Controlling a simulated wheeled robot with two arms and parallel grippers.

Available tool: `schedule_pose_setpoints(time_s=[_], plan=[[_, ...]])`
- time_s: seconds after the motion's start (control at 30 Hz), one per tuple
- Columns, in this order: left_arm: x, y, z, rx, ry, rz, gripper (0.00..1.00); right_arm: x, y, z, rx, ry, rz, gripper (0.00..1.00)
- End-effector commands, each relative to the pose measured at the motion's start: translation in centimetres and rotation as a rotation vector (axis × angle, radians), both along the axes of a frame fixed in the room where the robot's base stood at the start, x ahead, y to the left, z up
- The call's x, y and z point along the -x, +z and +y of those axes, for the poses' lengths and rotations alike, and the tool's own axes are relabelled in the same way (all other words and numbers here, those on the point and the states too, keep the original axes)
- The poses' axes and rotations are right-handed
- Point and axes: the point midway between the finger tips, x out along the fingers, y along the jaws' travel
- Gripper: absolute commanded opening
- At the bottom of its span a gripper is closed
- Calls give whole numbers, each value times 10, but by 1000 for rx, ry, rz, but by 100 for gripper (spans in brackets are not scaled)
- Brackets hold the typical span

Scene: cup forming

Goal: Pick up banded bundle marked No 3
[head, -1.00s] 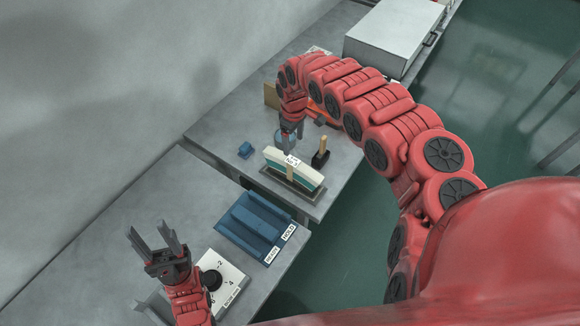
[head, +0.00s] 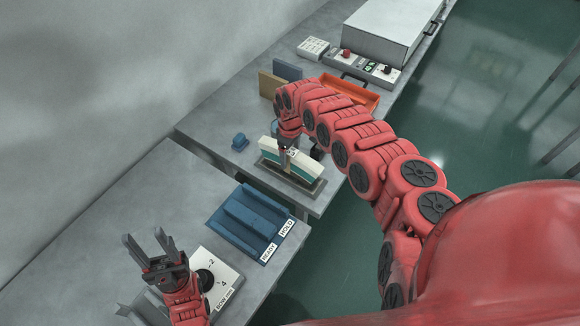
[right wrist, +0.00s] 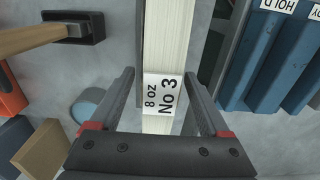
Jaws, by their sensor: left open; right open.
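The banded bundle marked No 3 (head: 302,168) is a white and teal block standing in a grey tray (head: 314,188) on the far table. In the right wrist view its white top edge (right wrist: 166,40) and its label (right wrist: 162,95) reading "No 3" and "8 oz" show between my fingers. My right gripper (head: 286,146) is over the bundle, its open fingers one on each side of it; I cannot tell how deep they reach. My left gripper (head: 152,252) is open and empty above the near table.
A blue fixture (head: 248,222) labelled READY and HOLD lies on the near table, beside a white dial plate (head: 222,278). A gap separates the tables.

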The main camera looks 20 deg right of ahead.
Motion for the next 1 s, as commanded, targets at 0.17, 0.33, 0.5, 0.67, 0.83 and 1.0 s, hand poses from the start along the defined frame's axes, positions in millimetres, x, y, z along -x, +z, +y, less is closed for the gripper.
schedule_pose_setpoints(time_s=[0.17, 0.33, 0.5, 0.67, 0.83, 1.0], plan=[[0, -9, 0, 0, 0, 0, 50, 0, -10, 0, -1, 0, -2, 80], [0, -8, 0, 0, 0, 0, 50, 0, -9, 0, -1, 0, -1, 71], [0, -8, 0, 0, 0, 0, 50, 0, -10, 0, -1, 0, -1, 40], [0, -8, 0, 0, 0, 0, 50, 0, -10, 0, -1, 0, -1, 12], [0, -8, 0, 0, 0, 0, 50, 0, -10, 0, -1, 0, -1, 0], [0, -8, 0, 0, 0, 0, 50, 0, -10, 0, -1, 0, -2, 0]])
